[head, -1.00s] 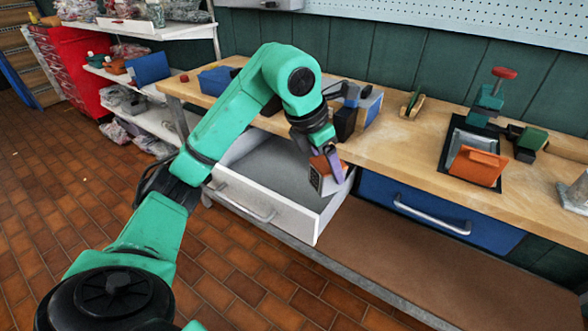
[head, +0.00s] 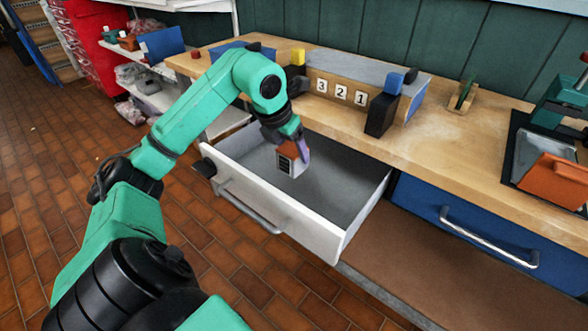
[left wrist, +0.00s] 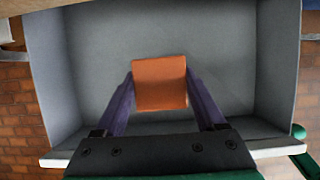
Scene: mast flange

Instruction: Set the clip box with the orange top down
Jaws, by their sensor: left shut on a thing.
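The clip box (head: 291,160) has an orange top and a pale body with a dark label on its side. It hangs upright from my left gripper (head: 290,140), inside the outline of the open drawer (head: 345,180). In the left wrist view, the orange top (left wrist: 159,82) lies between the two purple fingers of my left gripper (left wrist: 158,95), with grey drawer floor around it. I cannot tell whether the box's underside touches that floor. My right gripper is not in view.
The drawer's grey floor is otherwise empty, with white walls around it. The wooden bench (head: 450,135) above carries a block with digits 3, 2, 1 (head: 340,92), a black block with a blue top (head: 382,110) and an orange bin (head: 555,180). A closed blue drawer (head: 465,225) is at right.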

